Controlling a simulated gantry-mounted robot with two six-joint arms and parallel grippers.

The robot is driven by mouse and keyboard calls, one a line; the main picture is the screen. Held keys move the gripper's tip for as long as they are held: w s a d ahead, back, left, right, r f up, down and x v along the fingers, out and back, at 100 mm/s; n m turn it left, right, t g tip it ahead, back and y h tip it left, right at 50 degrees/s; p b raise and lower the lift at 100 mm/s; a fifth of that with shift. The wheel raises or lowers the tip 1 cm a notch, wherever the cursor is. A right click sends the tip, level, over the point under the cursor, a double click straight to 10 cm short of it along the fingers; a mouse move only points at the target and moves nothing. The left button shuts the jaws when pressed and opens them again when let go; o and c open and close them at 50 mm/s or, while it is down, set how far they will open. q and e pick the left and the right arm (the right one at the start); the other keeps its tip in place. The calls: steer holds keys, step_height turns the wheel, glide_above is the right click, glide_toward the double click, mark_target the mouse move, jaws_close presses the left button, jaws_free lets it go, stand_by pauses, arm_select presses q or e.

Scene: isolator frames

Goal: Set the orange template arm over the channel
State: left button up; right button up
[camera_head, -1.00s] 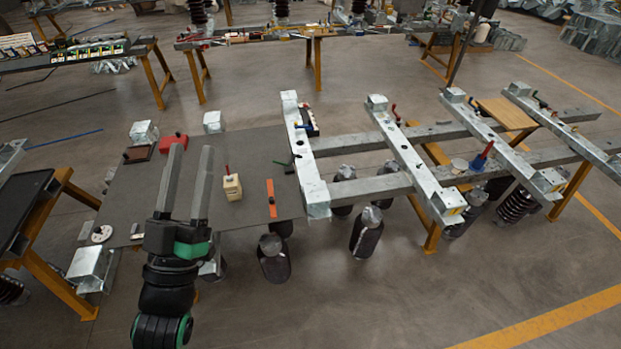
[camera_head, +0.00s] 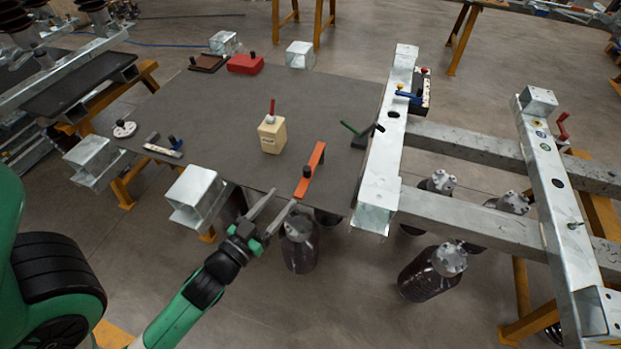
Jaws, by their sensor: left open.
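The orange template arm (camera_head: 315,166) lies on the dark table plate (camera_head: 190,120) near its front right edge, with a small dark knob on it. The channel is probably the galvanized steel beam (camera_head: 388,150) standing along the plate's right side, with dark holes in its top face. My left gripper (camera_head: 272,207) is open and empty, with its two grey fingers pointing up and right at the plate's front edge, a little below and left of the orange arm and apart from it. My right gripper is not in view.
A cream block with a red handle (camera_head: 272,135) stands mid-plate. A red box (camera_head: 245,63) and brown piece (camera_head: 207,62) lie at the back. A green-handled clamp (camera_head: 358,134) sits beside the beam. Dark insulators (camera_head: 433,272) stand below. The plate's left middle is clear.

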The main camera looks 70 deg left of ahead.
mark_target(305, 173)
arm_select(q)
steer(key=p+x, duration=0.1)
steer(key=x, duration=1.1)
steer(key=shift+w+r, duration=0.15)
steer(key=shift+r, duration=0.05)
steer(key=shift+c, duration=0.2)
jaws_close()
stand_by(0.8)
